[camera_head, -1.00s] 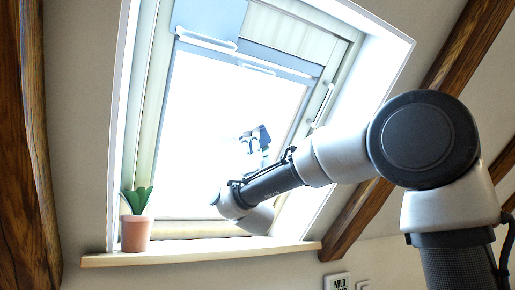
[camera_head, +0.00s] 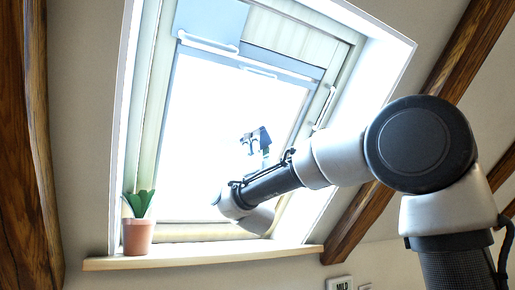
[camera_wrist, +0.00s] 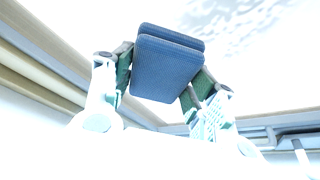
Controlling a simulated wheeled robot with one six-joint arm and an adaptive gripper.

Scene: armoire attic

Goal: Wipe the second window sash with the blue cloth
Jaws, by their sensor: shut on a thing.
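One roof window is in the head view, with a blue-grey sash frame (camera_head: 275,71) around a very bright pane. I cannot tell whether it is the second sash. My gripper (camera_head: 257,137) is in front of the pane, right of its middle. In the wrist view, my gripper (camera_wrist: 163,84) is shut on the folded dark blue cloth (camera_wrist: 168,65), held between its two fingers. The bright pane lies beyond the cloth, with mottled pale patches at the upper right. I cannot tell whether the cloth touches the glass.
A terracotta pot (camera_head: 137,237) with a green plant stands at the left end of the wooden sill (camera_head: 200,257). Dark wooden beams (camera_head: 35,150) flank the window. A handle bar (camera_head: 325,106) is on the frame's right side. A small sign (camera_head: 341,283) is below the sill.

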